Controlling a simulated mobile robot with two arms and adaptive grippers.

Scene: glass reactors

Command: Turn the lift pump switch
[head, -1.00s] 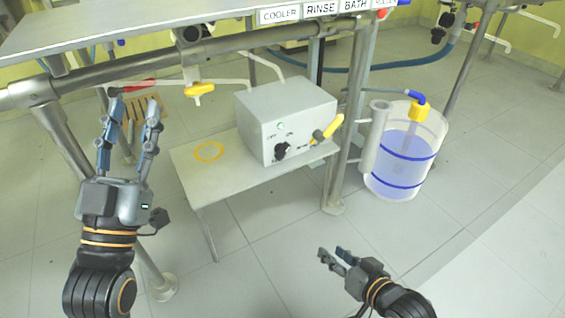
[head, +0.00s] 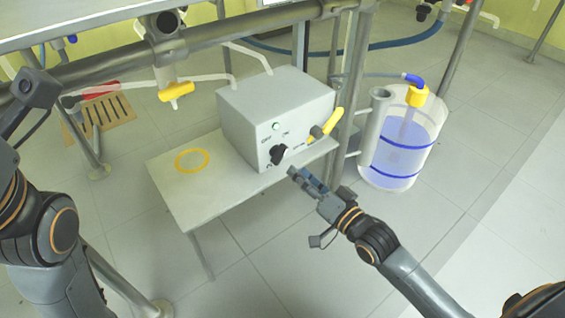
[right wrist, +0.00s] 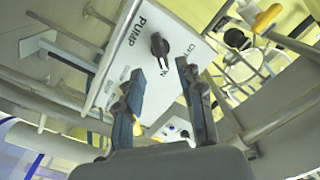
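The lift pump switch, a black rotary knob (head: 278,154), sits on the front of a grey box (head: 258,102), below a small green light and OFF/ON lettering. In the right wrist view the knob (right wrist: 158,47) shows on the white panel near the words PUMP and OFF. My right gripper (head: 300,178) is just in front of and below the knob in the head view. In the wrist view its two fingers (right wrist: 158,70) are spread, with the knob beyond the gap between their tips; nothing is held. My left gripper's body (head: 36,88) shows at the left edge; its fingers are hidden.
The box stands on a low grey bench (head: 215,203) with a yellow ring (head: 192,160). A yellow-handled valve (head: 325,126) sticks out of the box's right side. A frame post and a bucket of bluish liquid (head: 408,140) stand to the right. Pipes cross above.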

